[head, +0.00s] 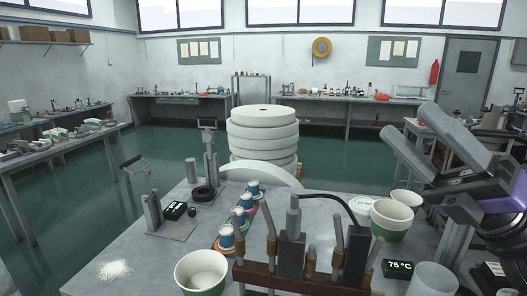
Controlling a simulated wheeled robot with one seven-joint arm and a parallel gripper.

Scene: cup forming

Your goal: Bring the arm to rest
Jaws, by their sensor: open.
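My gripper (407,122) is raised at the right of the head view, over the right side of the grey worktable (130,262). Its two grey fingers are apart and point up and to the left. I see nothing between them. Part of my arm with a purple section shows at the right edge. White cups with green bands (391,220) stand below and left of the gripper, apart from it.
A tool rack (300,278) with upright tools fills the front middle. A white-and-green cup (201,272) stands front left. Several small blue-and-white cups (239,219) form a row. A display reading 75 °C (398,268) sits front right. White stacked rings (262,132) rise behind the table.

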